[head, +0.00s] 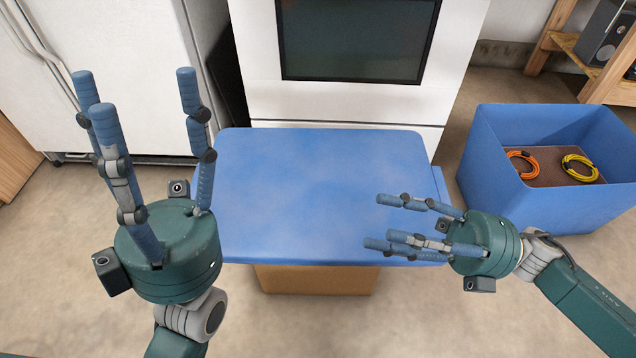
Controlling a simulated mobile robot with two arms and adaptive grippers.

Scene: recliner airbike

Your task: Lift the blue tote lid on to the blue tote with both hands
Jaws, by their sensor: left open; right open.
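The blue tote lid (310,185) lies flat on a brown cardboard box (318,280) in the middle of the head view. The blue tote (535,205) stands open on the floor to the right. My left gripper (140,90) is open and empty, fingers pointing up, at the lid's left side; one finger overlaps the lid's left edge in the picture. My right gripper (392,222) is open and empty, fingers pointing left, in front of the lid's right front corner. I cannot tell whether either gripper touches the lid.
Inside the tote lie an orange cable coil (522,164) and a yellow cable coil (580,168). A white oven (250,45) stands behind the lid, a white fridge (110,30) at the back left. A wooden shelf (570,45) is at the back right. Bare floor (440,315) shows in front.

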